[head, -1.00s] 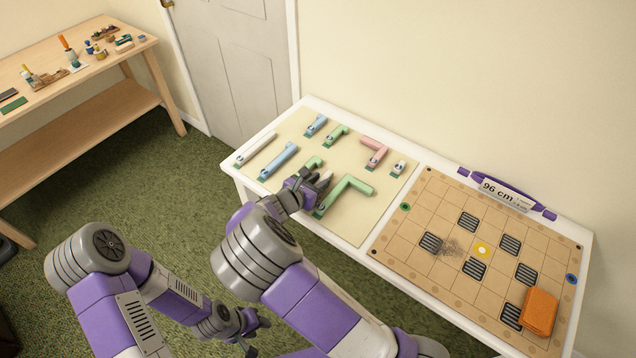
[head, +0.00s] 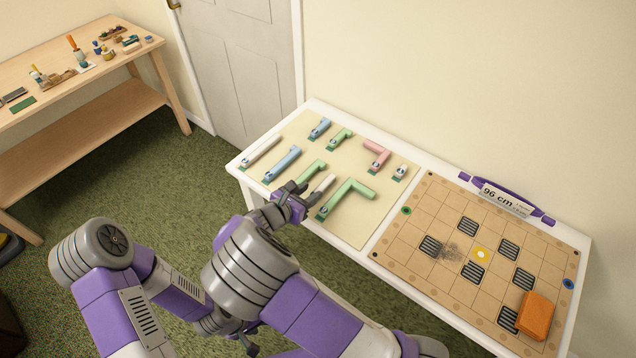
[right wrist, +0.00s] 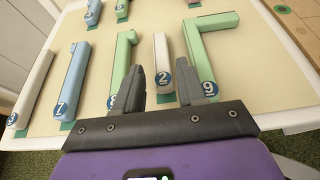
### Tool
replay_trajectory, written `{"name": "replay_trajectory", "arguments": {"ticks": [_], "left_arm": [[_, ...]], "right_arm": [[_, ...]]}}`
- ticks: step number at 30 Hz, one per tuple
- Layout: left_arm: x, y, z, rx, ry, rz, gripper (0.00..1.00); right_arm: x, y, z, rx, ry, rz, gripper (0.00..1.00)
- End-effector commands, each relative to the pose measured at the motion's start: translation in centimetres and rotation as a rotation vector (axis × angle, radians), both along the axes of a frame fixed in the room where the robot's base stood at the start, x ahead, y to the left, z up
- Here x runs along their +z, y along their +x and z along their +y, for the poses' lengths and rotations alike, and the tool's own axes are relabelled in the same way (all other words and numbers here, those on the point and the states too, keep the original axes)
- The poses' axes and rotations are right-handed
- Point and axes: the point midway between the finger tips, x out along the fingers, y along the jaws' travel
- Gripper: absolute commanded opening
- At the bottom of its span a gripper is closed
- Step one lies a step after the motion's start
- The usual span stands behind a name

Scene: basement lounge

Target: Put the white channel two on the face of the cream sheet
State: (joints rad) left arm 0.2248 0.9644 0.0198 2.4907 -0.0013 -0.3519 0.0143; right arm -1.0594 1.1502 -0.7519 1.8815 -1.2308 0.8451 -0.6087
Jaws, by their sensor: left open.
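The white channel (head: 324,184), marked with a blue "2" disc, lies on the cream sheet (head: 350,222) between two green pieces. It also shows in the right wrist view (right wrist: 162,55). My right gripper (head: 306,193) is open. Its fingers stand either side of the channel's labelled end, with gaps visible on both sides in the right wrist view (right wrist: 162,82). My left gripper (head: 250,338) is low over the floor, away from the table, open and empty.
A green L-shaped piece (head: 352,190) lies close right of the channel and a smaller green piece (head: 308,173) close left. Other coloured channels lie on the sheet. A tan grid board (head: 410,255) with dark grates and an orange block (head: 536,316) is to the right.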

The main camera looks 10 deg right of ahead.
Motion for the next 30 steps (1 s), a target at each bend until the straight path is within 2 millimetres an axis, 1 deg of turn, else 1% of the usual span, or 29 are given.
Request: {"name": "replay_trajectory", "arguments": {"ticks": [1, 3, 6, 9, 14, 30], "left_arm": [[0.7, 0.0, 0.0, 0.000, 0.000, 0.000, 0.43], [1.1, 0.0, 0.0, 0.000, 0.000, 0.000, 0.43], [1.5, 0.0, 0.0, 0.000, 0.000, 0.000, 0.43], [1.8, 0.0, 0.0, 0.000, 0.000, 0.000, 0.43], [1.8, 0.0, 0.0, 0.000, 0.000, 0.000, 0.43], [1.8, 0.0, 0.0, 0.000, 0.000, 0.000, 0.43]], "right_arm": [[0.8, -0.6, 0.8, 0.003, 0.000, 0.000, 0.40], [1.2, -1.4, 1.8, 0.003, 0.001, 0.000, 0.40], [1.7, -2.2, 2.9, 0.002, 0.000, -0.001, 0.40], [2.0, -2.8, 3.6, 0.000, 0.000, 0.000, 0.40], [2.1, -3.1, 4.0, -0.001, -0.001, 0.000, 0.40], [2.1, -3.1, 4.0, -0.001, 0.000, 0.000, 0.40]]}}
